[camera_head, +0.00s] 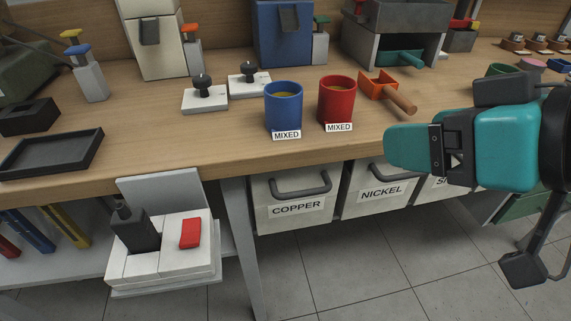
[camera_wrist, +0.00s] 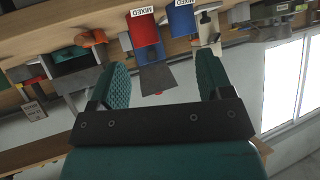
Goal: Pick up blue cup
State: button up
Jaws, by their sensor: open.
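The blue cup (camera_head: 284,104) stands upright near the front edge of the wooden bench, with a small "MIXED" label in front of its base. It also shows in the wrist view (camera_wrist: 182,20), upside down near the top. My gripper (camera_head: 392,146) is in front of the bench, to the right of the blue cup and apart from it. In the wrist view its two teal fingers (camera_wrist: 160,82) are spread wide with nothing between them. What the blue cup holds is only partly visible as a yellowish fill.
A red cup (camera_head: 337,101), also labelled "MIXED", stands close to the right of the blue cup. An orange scoop (camera_head: 379,86) lies right of it. White blocks with black knobs (camera_head: 205,98) sit behind left. Bins labelled COPPER (camera_head: 295,207) and NICKEL (camera_head: 381,193) hang below the bench.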

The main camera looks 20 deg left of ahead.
notch_tip(320, 180, down, 4)
jog(key=a+t+y+b, duration=0.1)
jog(key=a+y+b, duration=0.1)
jog(key=a+b, duration=0.15)
jog(key=n+t+y+p, duration=0.1)
jog(key=p, duration=1.3)
send_near(293, 118)
jog(key=w+a, duration=0.1)
jog(key=x, duration=0.1)
jog(key=p+x, duration=0.1)
jog(key=x, duration=0.3)
jog(key=shift+s+d+f, duration=0.1)
jog(key=shift+f, duration=0.2)
jog(key=shift+r+p+x, duration=0.1)
jog(key=shift+p+x, duration=0.4)
jog(key=shift+x, duration=0.85)
jog(key=shift+r+p+x, duration=0.15)
jog(key=shift+p+x, duration=0.35)
jog(key=shift+x, duration=0.8)
jog(key=shift+s, duration=0.1)
jog(key=c, duration=0.7)
